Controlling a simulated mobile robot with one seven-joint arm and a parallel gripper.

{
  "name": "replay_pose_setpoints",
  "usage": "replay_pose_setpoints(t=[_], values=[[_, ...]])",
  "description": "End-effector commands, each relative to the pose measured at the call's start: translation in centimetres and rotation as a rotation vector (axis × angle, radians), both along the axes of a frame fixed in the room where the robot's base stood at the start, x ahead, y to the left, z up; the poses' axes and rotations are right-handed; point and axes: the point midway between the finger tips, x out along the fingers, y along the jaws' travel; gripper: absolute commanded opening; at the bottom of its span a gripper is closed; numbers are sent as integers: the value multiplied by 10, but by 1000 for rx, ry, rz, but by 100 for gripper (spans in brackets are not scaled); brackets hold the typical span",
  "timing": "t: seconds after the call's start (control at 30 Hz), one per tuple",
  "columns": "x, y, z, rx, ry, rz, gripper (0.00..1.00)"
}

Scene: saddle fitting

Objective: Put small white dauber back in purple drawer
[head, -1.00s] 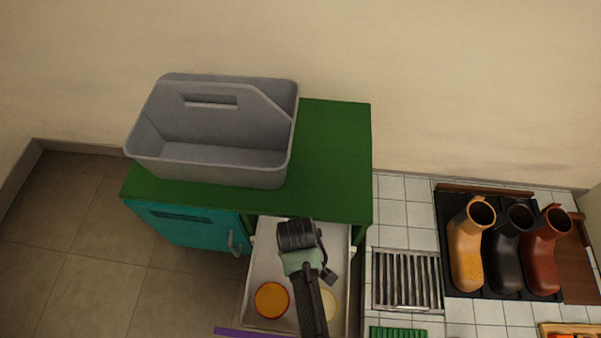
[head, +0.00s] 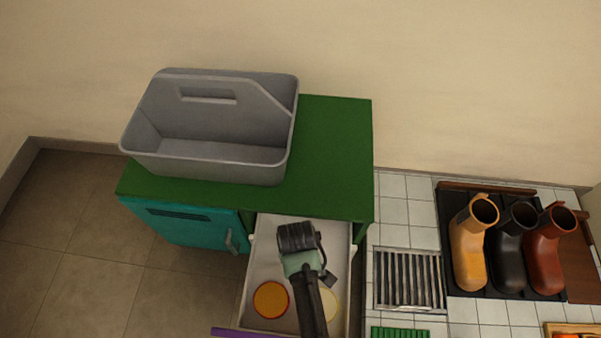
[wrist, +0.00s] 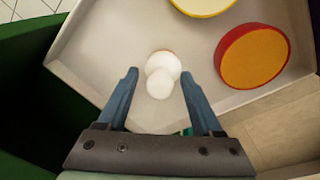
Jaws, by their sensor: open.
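The small white dauber (wrist: 160,84) shows in the wrist view as a round white shape with a second rounded part below it. It appears to be inside the drawer (wrist: 100,50), whose purple front (head: 240,333) shows at the bottom of the head view. The drawer is pulled open from the green cabinet. My gripper (wrist: 159,75) is open, with one blue finger on each side of the dauber and a gap beside each. In the head view my arm reaches over the drawer and hides the dauber and fingertips.
An orange-topped round tin (head: 271,299) and a pale yellow one (head: 329,304) lie in the drawer. A grey tote (head: 215,150) stands on the green cabinet (head: 335,150). Boots (head: 515,245) stand on a mat at the right, beside a floor grate (head: 409,280).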

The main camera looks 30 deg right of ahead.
Motion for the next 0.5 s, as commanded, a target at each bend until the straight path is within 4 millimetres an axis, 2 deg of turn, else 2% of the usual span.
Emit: replay_pose_setpoints(t=[0.17, 0.5], values=[[-1, 1, 13, 0, 1, 0, 67], [-7, 6, 85, 0, 0, 0, 67]])
